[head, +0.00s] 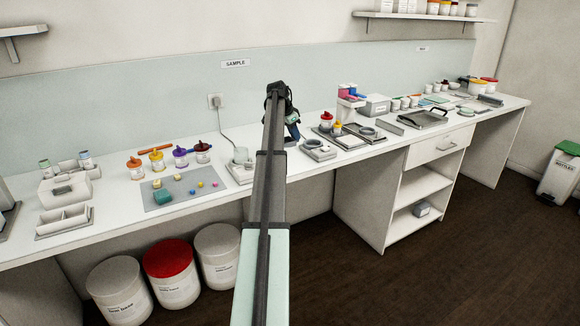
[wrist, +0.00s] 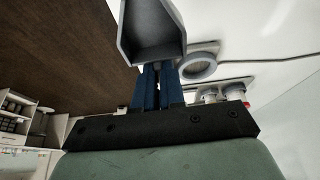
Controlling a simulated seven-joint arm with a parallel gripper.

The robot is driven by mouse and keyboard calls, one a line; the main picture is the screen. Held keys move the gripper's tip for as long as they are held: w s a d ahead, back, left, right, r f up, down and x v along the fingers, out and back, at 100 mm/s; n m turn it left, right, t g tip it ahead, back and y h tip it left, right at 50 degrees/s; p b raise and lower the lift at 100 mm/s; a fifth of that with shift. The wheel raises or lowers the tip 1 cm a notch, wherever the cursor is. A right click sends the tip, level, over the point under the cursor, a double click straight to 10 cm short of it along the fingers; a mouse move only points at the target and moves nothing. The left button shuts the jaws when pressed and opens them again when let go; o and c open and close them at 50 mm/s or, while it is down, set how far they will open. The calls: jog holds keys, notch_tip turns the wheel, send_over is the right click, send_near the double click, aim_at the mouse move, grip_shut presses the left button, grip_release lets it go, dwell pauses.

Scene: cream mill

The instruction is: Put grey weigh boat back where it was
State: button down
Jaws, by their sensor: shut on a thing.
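The grey weigh boat (wrist: 150,52), a shallow scoop-shaped tray, is at the top of the wrist view. The blue fingers of my gripper (wrist: 158,70) are close together and shut on its near end. The boat's far end is cut off by the frame's top edge. In the head view my gripper (head: 293,131) is above the bench near its middle, left of a grey device with a round ring (head: 319,150). My arm hides part of the bench there, and I cannot make out the boat clearly in that view.
A hotplate with a beaker (head: 241,158) stands left of my arm. A grey mat (head: 185,190) with small coloured pieces lies further left. Right of my gripper are a tray with red- and yellow-topped jars (head: 350,142), and a dark metal tray (head: 423,119). Lidded tubs (head: 170,270) stand below.

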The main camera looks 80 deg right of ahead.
jog(key=shift+f, duration=5)
jog(key=shift+f, duration=0.15)
jog(key=c, duration=1.2)
grip_release()
jog(key=v, duration=1.2)
jog(key=shift+d, duration=0.1)
